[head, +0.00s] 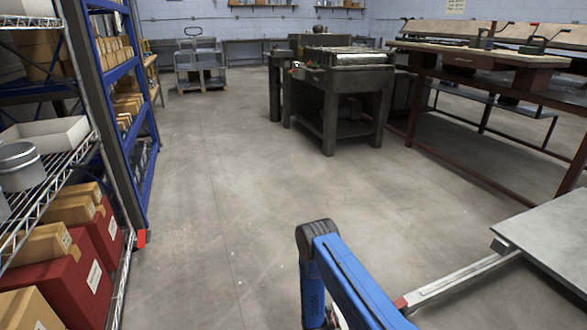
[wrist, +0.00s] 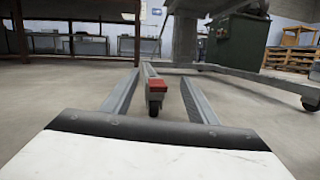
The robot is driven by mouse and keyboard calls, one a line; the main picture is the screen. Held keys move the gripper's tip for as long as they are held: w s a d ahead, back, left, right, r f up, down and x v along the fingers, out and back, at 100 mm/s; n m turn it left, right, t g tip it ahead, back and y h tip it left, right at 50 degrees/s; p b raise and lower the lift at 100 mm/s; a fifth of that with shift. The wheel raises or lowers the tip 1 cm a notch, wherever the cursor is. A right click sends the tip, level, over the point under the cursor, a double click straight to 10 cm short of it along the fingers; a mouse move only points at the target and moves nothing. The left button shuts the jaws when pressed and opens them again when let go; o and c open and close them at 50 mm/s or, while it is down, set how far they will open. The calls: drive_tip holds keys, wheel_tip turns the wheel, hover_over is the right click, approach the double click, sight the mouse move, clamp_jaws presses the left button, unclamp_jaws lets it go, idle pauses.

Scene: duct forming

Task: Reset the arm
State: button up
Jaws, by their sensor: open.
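The task names no object apart from my arm. In the head view my blue arm (head: 350,275) rises at the bottom centre, bent at a dark joint. My gripper is not clearly visible there. In the wrist view my gripper (wrist: 159,77) shows as two long grey fingers standing apart beyond a white body with a dark edge. Nothing is held between them. A red-ended grey leg with a caster (wrist: 154,88) is seen through the gap, beyond the fingers. I cannot tell its exact distance.
A grey table (head: 550,235) and its low leg (head: 460,283) stand close on the right. Shelving with red boxes (head: 75,265) lines the left. A dark workbench (head: 335,100) and a long bench (head: 470,58) stand farther off. The middle floor (head: 235,190) is clear.

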wheel_tip(320, 180, up, 22)
drive_tip(key=d+m+g+y, duration=0.2)
drive_tip(key=m+g+y, duration=0.1)
drive_tip(key=m+g, duration=0.4)
drive_tip(key=s+d+r+m+g+y, duration=0.1)
drive_tip(key=s+r+m+y, duration=0.25)
drive_tip(key=r, duration=0.45)
drive_tip(key=s+d+r+m+g+y, duration=0.15)
drive_tip(key=s+r, duration=0.25)
drive_tip(key=r, duration=0.5)
drive_tip(key=s+a+r+m+t+y, duration=0.2)
drive_tip(key=s+r+t+y, duration=0.1)
drive_tip(key=s+r, duration=0.4)
drive_tip(key=s+a+r+m+t+y, duration=0.3)
drive_tip(key=s+r+y, duration=0.2)
drive_tip(key=s, duration=0.7)
drive_tip(key=s+a+r+m+t+y, duration=0.2)
drive_tip(key=s+a+r+t+y, duration=0.1)
drive_tip(key=s+r, duration=0.5)
drive_tip(key=shift+s+a+r+m+t+y, duration=0.2)
drive_tip(key=shift+s+r+m+t+y, duration=0.15)
drive_tip(key=shift+s+t, duration=0.35)
drive_tip(key=shift+s, duration=0.15)
